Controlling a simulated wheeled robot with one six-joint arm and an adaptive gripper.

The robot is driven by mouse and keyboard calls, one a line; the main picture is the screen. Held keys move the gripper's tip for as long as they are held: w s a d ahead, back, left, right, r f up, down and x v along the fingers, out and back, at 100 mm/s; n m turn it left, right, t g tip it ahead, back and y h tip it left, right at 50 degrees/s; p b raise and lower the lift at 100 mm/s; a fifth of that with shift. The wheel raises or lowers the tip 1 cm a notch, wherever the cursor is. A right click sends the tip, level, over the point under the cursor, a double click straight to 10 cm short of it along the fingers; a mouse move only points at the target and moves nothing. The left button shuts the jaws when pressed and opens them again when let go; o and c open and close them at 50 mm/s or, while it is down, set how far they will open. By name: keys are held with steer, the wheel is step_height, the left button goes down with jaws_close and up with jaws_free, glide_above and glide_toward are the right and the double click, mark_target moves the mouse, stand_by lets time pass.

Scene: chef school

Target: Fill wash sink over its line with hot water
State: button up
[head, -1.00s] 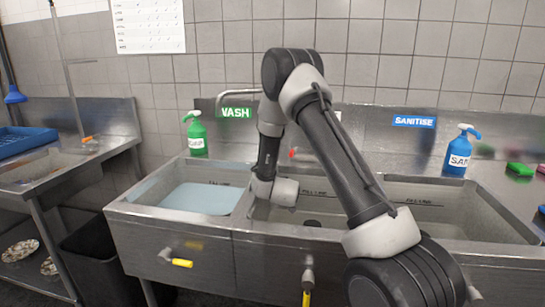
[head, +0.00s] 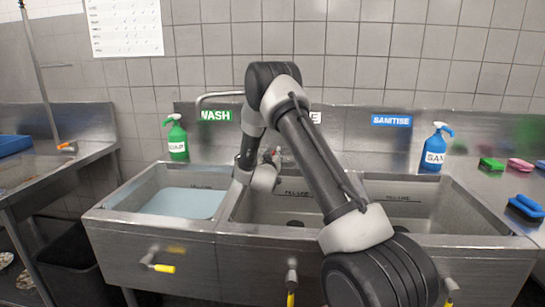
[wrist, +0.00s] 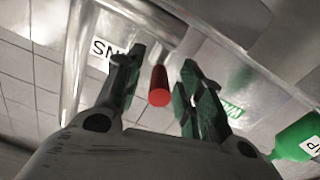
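The wash sink (head: 150,238) is the left basin under the green WASH sign (head: 216,115). It holds pale blue water (head: 185,203), whose surface lies below a dark fill-line mark on the back wall. A curved metal spout (head: 218,95) shows beside the sign. In the wrist view, a red cylindrical tap handle (wrist: 158,87) lies between the spread fingers of my gripper (wrist: 160,78); gaps show on both sides. In the head view, my arm's wrist is behind the basins, right of the wash sink, and mostly hides the fingers.
Yellow-handled valves (head: 163,268) jut from the front. A green soap bottle (head: 177,140) and blue sanitiser bottle (head: 435,150) stand on the back ledge. Sponges (head: 525,208) lie at right.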

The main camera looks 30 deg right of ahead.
jaws_close()
steer(key=shift+w+a+m+g+h, duration=0.25)
steer(key=shift+m+g+h, duration=0.4)
steer(key=shift+g+h, duration=0.1)
steer(key=shift+w+a+m+g+h, duration=0.3)
steer(key=shift+m+g+h, duration=0.4)
steer(key=shift+h, duration=0.1)
steer(key=shift+w+a+m+g+h, duration=0.25)
steer(key=shift+m+g+h, duration=0.4)
steer(key=shift+g+h, duration=0.1)
